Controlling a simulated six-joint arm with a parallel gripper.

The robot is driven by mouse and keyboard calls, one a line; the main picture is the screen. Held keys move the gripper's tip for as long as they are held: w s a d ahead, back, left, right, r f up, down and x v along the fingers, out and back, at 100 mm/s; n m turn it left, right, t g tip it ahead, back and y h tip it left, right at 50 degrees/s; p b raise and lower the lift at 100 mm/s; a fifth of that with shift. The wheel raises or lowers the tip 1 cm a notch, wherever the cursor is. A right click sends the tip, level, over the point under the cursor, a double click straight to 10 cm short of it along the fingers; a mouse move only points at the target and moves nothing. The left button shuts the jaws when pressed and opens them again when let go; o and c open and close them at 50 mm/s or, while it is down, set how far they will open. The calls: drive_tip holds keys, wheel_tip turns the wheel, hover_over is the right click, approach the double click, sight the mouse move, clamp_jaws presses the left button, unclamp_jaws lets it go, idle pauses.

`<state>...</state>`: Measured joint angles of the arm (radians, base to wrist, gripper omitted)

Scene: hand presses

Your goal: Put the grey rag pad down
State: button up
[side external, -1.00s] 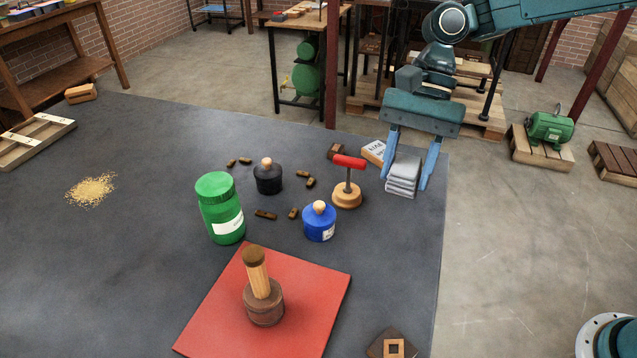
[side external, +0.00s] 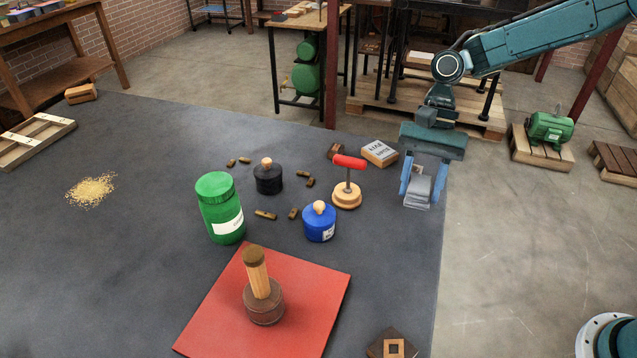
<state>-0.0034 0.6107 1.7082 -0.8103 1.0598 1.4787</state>
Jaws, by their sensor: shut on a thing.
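The grey rag pad (side external: 418,191) is a folded, layered stack at the right edge of the dark work surface (side external: 130,260). My gripper (side external: 420,198) is over it, pointing down, with its blue fingers on either side, shut on the pad. The pad's upper part is between the fingers. Its bottom is at or just above the surface; I cannot tell if it touches.
Left of the pad stand a red-handled press (side external: 348,180) on a round wooden base and a white-and-wood block (side external: 379,153). A blue pot (side external: 319,222), black pot (side external: 268,177) and green jar (side external: 220,208) stand farther left. A red mat (side external: 310,290) carries a wooden stamp (side external: 260,290).

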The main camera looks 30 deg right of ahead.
sight(411, 218)
drive_tip(key=shift+f, duration=2.6)
drive_tip(key=shift+f, duration=0.15)
drive_tip(key=o, duration=1)
drive_tip(key=shift+c, duration=0.2)
drive_tip(key=v, duration=1.2)
drive_tip(key=shift+s+r, duration=0.1)
drive_tip(key=shift+r, duration=0.2)
